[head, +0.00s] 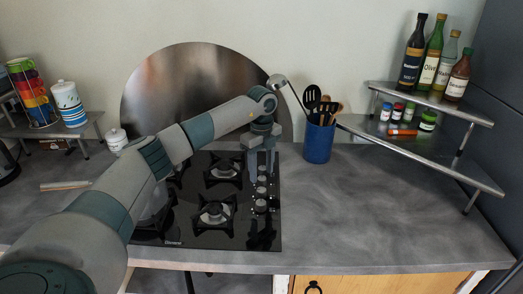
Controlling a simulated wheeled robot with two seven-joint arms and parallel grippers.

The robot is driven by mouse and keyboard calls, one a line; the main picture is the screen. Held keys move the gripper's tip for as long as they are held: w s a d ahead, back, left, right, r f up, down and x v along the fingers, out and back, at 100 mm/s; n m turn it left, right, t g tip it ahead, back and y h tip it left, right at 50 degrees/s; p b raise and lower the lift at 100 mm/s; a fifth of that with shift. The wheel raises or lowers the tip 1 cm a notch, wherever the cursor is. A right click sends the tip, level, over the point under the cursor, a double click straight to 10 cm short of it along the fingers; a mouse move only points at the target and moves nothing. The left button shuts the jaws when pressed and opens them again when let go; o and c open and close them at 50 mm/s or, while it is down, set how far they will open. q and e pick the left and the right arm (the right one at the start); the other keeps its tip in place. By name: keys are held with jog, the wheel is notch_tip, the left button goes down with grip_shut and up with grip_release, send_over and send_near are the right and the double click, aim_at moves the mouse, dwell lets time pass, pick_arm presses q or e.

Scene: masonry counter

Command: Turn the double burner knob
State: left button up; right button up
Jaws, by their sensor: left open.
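The black glass hob (185,235) is set in the grey counter. A column of burner knobs runs along its right side; the nearest knob (260,206) and the one behind it (261,191) show clearly. I cannot tell which is the double burner knob. My left gripper (262,170) points down over the far end of the knob column, its two fingers apart. The fingers partly hide the farthest knobs, and I cannot tell whether they touch one. My right gripper is not in view.
A blue utensil pot (318,145) stands right of the hob. A two-tier corner shelf (430,150) holds bottles and small jars. A round metal splash plate (170,85) stands behind the hob. The counter at front right is clear.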

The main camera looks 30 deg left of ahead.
pick_arm(q)
notch_tip(320, 180, up, 9)
jog(key=b, duration=0.2)
jog(key=shift+r, duration=0.15)
dwell(0.6)
